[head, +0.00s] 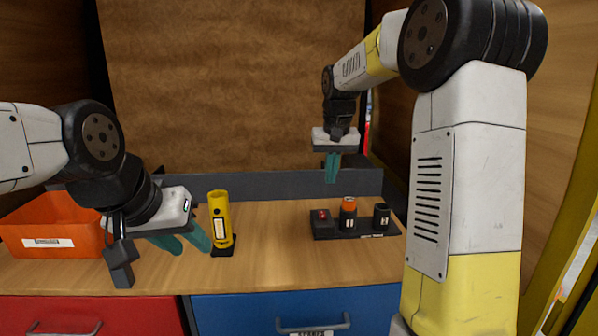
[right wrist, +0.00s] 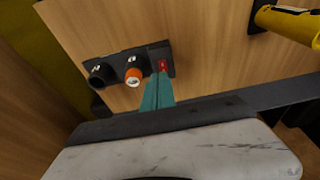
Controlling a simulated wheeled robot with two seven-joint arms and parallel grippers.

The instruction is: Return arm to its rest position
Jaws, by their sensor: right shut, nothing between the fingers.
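My right gripper (head: 332,168) hangs fingers down above the back of the workbench, its teal fingers shut together and empty. In the right wrist view its fingers (right wrist: 157,95) appear in front of the black holder (right wrist: 120,68), near the red button (right wrist: 163,65); the gap between them cannot be judged there. My left gripper (head: 184,242) is at the left over the bench, its two teal fingers spread apart with nothing seen between them. Its fingers appear close to the yellow flashlight-like cylinder (head: 221,222); whether they touch is unclear.
The black holder (head: 324,232) on the bench (head: 285,262) carries a red button, an orange-topped cylinder (head: 348,208) and a black cup (head: 382,213). An orange bin (head: 45,222) stands at the left. A low grey ledge (head: 270,184) runs along the back. Wooden walls close both sides.

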